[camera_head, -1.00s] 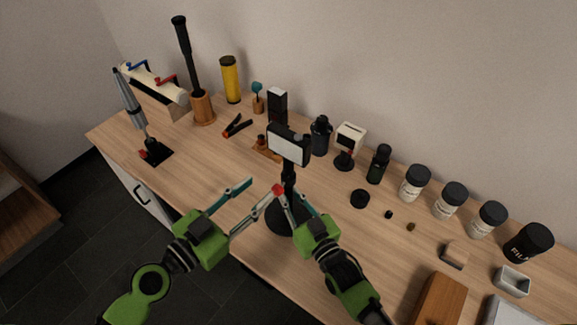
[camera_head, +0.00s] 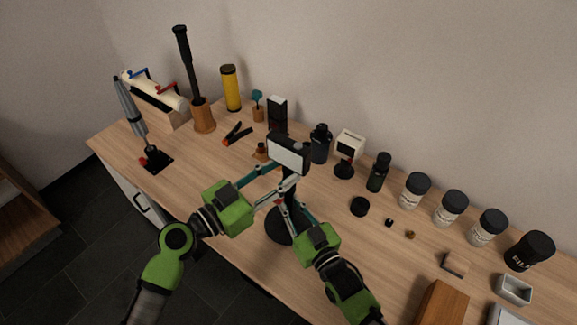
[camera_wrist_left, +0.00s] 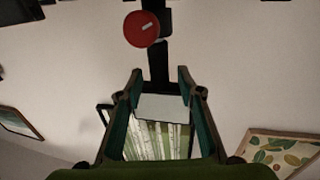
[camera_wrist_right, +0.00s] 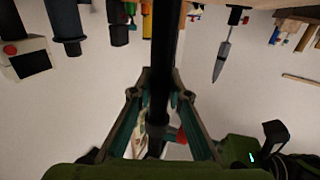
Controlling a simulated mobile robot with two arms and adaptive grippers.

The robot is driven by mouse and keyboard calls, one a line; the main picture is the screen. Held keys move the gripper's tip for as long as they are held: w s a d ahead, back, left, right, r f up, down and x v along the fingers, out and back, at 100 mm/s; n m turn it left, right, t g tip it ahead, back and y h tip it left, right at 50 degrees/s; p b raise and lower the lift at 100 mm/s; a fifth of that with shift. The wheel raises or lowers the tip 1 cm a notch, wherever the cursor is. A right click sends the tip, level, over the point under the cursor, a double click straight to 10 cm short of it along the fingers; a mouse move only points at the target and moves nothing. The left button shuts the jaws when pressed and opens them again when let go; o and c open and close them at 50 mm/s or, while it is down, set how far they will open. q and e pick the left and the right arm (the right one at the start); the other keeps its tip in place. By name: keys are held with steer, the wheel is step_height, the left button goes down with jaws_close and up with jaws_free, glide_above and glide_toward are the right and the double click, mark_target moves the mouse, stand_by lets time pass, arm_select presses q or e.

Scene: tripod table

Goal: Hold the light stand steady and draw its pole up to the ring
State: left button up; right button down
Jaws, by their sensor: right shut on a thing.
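The light stand has a black round base (camera_head: 278,226) on the table, a dark upright pole (camera_wrist_right: 162,50) and a pale lamp head (camera_head: 289,152). My right gripper (camera_head: 287,207) is shut on the lower stand, just above the base; the right wrist view shows the pole between its fingertips. My left gripper (camera_head: 284,174) is open, with its fingers on both sides of the upper pole just under the lamp head. Its fingertips look apart from the pole in the left wrist view. A red knob (camera_wrist_left: 141,29) sits on the stand. I cannot make out the ring.
Behind the stand are a dark bottle (camera_head: 320,144), a small white-headed stand (camera_head: 349,145) and a black box (camera_head: 277,113). Several white jars (camera_head: 414,190) line the back right. The table's front edge is close below.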

mark_target(283, 158)
arm_select(q)
steer(key=shift+x, duration=1.25)
jaws_close()
steer(key=shift+r, duration=2.1)
jaws_free()
steer(key=shift+f, duration=0.1)
